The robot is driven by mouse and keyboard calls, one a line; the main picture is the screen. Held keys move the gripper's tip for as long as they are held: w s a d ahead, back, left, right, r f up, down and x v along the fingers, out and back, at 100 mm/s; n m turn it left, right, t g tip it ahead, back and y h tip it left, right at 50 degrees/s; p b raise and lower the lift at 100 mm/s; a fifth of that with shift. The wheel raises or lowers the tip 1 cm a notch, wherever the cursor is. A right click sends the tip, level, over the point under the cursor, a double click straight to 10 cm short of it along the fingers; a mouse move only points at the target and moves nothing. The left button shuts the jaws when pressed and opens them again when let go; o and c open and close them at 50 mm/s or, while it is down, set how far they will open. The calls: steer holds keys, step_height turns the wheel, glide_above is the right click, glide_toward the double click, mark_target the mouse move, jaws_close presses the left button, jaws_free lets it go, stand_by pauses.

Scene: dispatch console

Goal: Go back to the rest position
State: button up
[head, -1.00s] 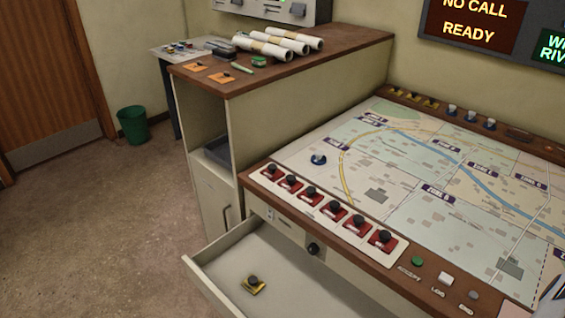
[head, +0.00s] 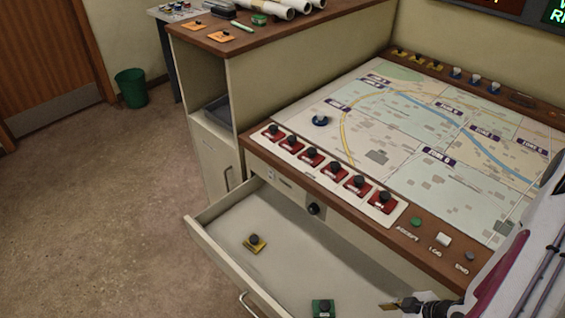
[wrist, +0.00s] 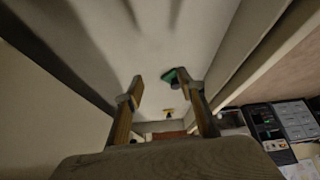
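My gripper (head: 400,305) is at the bottom right of the head view, over the right part of the open drawer (head: 215,247). In the wrist view my gripper (wrist: 160,76) shows two fingers well apart with nothing held between them. A green piece with a dark knob (head: 322,308) lies in the drawer to the left of the gripper; in the wrist view the green piece (wrist: 170,75) shows by the right fingertip, and I cannot tell whether they touch. A yellow piece with a dark knob (head: 255,243) lies farther left in the drawer.
The map console (head: 420,195) stands behind the drawer, with a row of red pieces (head: 332,171) along its edge. A blue piece (head: 320,120) stands on the map. A higher wooden shelf (head: 290,32) is at the back left. The floor at left is open.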

steer(key=d+r+m+g+h, duration=0.1)
steer(key=d+r+m+h, duration=0.25)
steer(key=r, duration=0.65)
steer(key=d+r+m+g+h, duration=0.25)
steer(key=r+m+h, duration=0.2)
steer(key=r, duration=0.55)
steer(key=s+a+r+m+t+y, duration=0.1)
steer(key=s+a+r+t, duration=0.1)
steer(key=a+r, duration=0.6)
steer(key=s+a+r+m+t+y, duration=0.1)
steer(key=s+a+r+t+y, duration=0.1)
steer(key=a+r, duration=0.5)
step_height(320, 180, up, 6)
steer(key=s+t, duration=0.1)
steer(key=s, duration=0.1)
steer(key=shift+s+a+f+m, duration=0.25)
steer(key=shift+s+a+m, duration=0.15)
